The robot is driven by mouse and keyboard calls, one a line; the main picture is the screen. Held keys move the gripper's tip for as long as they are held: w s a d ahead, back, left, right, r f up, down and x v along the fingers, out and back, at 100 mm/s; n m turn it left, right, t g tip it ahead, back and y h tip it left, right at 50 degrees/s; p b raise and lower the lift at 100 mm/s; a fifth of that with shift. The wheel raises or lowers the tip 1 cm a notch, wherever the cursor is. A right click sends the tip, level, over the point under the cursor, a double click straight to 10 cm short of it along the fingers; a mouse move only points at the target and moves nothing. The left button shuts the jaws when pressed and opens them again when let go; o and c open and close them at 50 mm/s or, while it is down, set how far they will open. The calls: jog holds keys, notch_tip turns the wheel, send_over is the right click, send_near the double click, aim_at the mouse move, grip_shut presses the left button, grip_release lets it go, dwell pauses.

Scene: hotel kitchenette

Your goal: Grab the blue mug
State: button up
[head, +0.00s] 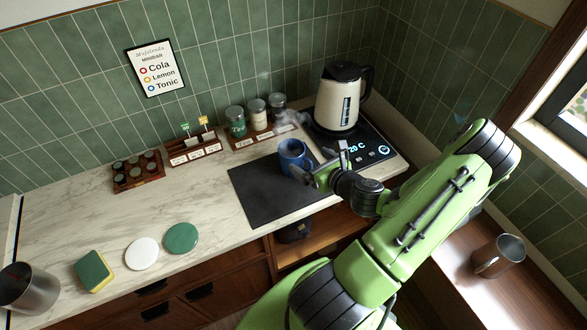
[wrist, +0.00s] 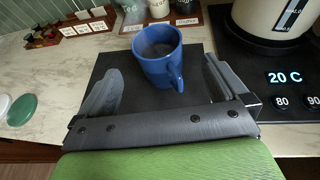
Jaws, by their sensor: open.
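The blue mug (head: 293,156) stands upright on a dark mat (head: 262,200) on the counter, below the row of canisters. In the wrist view the blue mug (wrist: 158,58) is ahead of my gripper, its handle turned toward me and slightly right. My gripper (head: 322,168) is just to the right of the mug in the head view. In the wrist view my gripper (wrist: 160,85) has its two fingers spread wide, with the mug between and slightly beyond them. Nothing is held. I cannot tell whether a finger touches the mug.
A cream kettle (head: 338,100) stands on a black heating base (head: 372,150) with a lit display, close right of the mug. Several canisters (head: 257,112) stand behind it. A green disc (head: 181,238), white disc (head: 142,254) and sponge (head: 94,270) lie left. A metal mug (head: 498,256) stands far right.

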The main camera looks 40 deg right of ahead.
aim_at(285, 145)
jog(key=x, duration=1)
jog(key=shift+w+a+r, duration=0.15)
jog(key=shift+w+a, duration=0.05)
jog(key=shift+a, duration=0.1)
jog(key=shift+s, duration=0.15)
jog(key=shift+c, duration=1.3)
jog(key=c, duration=1.5)
jog(key=shift+r, duration=0.15)
jog(key=shift+r+p, duration=1.5)
jog(key=shift+r, duration=3.4)
